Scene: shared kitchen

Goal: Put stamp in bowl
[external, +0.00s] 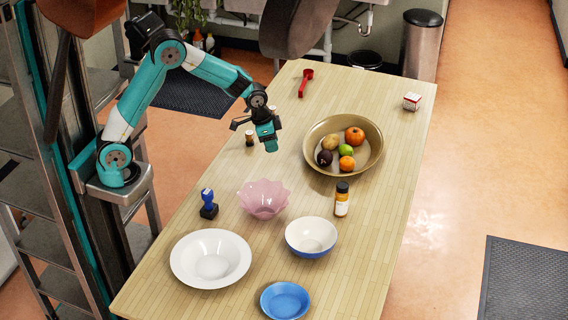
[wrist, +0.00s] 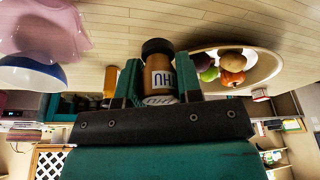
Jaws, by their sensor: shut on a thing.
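The stamp (external: 208,205), with a blue handle and black base, stands upright on the table, left of the pink scalloped bowl (external: 263,199). A blue-and-white bowl (external: 311,237) stands to the pink bowl's lower right. My gripper (external: 268,145) is over the table, above and beyond the pink bowl and away from the stamp. In the wrist view it is shut on a brown bottle-like thing (wrist: 158,73) with a dark round end and white lettered label. The external view does not show this held thing clearly. The pink bowl also shows in the wrist view (wrist: 45,28).
A white wide bowl (external: 211,259) and small blue bowl (external: 286,301) stand at the near end. An orange bottle (external: 342,200) stands right of the pink bowl. A tan fruit bowl (external: 313,163) is farther back. A red scoop (external: 305,83) and small box (external: 412,101) lie beyond.

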